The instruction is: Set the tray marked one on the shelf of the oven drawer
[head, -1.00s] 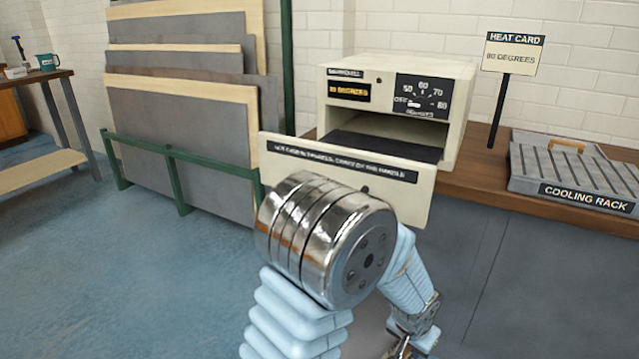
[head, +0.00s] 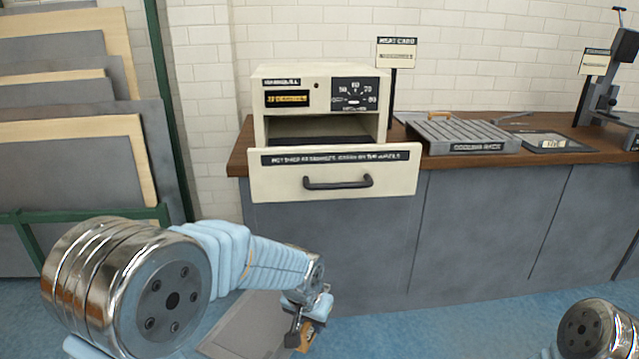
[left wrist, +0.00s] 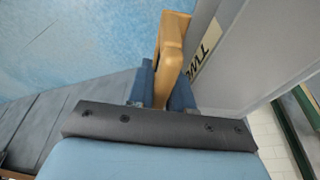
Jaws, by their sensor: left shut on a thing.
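My left gripper (head: 303,326) is low in front of the counter, shut on the tan handle (left wrist: 172,50) of a grey tray (head: 245,325). In the left wrist view the tray's label (left wrist: 205,48) is partly hidden; the letters that show look like "TW". The cream oven (head: 320,80) stands on the counter with its drawer (head: 335,165) pulled out. The drawer front has a dark bar handle (head: 338,183); a dark shelf shows behind it. My right gripper is not in view; only part of my right arm shows at the lower right.
A cooling rack (head: 462,135) and a flat dark tray with a pale label (head: 552,142) lie on the wooden counter right of the oven. A green-framed panel rack (head: 85,210) is at left. Floor before the counter is clear.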

